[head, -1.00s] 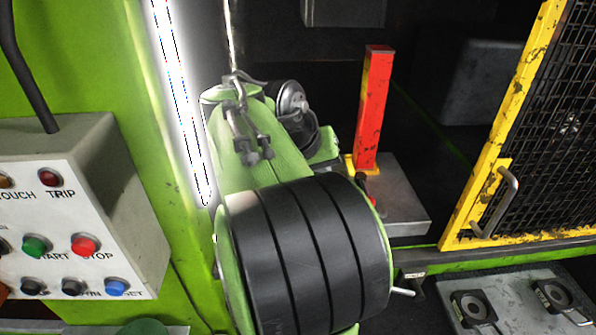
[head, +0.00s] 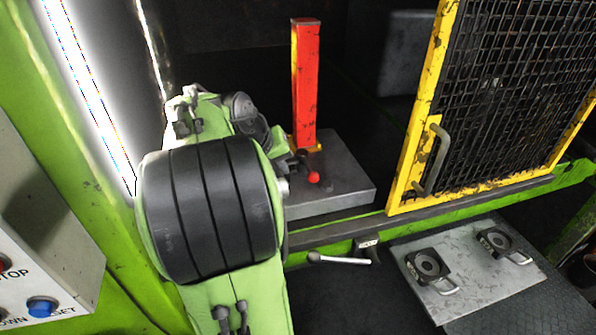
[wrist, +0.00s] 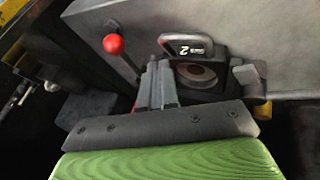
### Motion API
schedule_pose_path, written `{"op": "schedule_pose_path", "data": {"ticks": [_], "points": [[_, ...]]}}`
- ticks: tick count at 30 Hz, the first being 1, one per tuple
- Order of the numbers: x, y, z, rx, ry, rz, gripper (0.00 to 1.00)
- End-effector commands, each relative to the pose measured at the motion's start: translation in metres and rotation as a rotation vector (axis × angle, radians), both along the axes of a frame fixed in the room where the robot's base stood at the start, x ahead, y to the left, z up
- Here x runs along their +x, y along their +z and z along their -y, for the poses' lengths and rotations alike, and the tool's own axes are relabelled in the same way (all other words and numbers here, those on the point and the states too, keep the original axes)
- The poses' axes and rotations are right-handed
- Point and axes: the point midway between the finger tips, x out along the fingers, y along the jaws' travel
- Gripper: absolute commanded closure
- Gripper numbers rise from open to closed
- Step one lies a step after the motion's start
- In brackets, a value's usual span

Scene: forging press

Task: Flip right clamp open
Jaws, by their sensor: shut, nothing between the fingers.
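A clamp lever with a red ball knob (head: 313,177) stands at the front of the grey metal bed, right of my arm. I take it as the right clamp. In the wrist view the red knob (wrist: 113,43) stands up on a thin dark lever to the left of my fingers. My gripper (wrist: 160,72) is shut and empty, its fingertips between that lever and a dark round die with a loop handle marked 2 (wrist: 187,46). A gap shows between fingers and knob; I cannot tell whether they touch the lever lower down. My arm hides the fingers in the head view.
A red post (head: 304,85) rises from the grey bed (head: 340,180). A yellow mesh guard (head: 418,150) stands to the right. A grey handle (head: 340,259) juts below the green rail. Two black blocks with handles lie on a plate (head: 445,300). A button box (head: 35,215) is at left.

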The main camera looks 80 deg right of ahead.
Motion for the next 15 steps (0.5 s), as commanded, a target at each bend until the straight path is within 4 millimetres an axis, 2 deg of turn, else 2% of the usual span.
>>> {"op": "schedule_pose_path", "data": {"ticks": [1, 6, 15], "points": [[-0.004, -0.011, 0.005, 0.002, -0.005, 0.000, 1.00], [-0.028, -0.011, 0.019, -0.001, -0.005, 0.001, 1.00], [-0.035, -0.012, 0.023, 0.000, 0.002, 0.001, 1.00]]}}
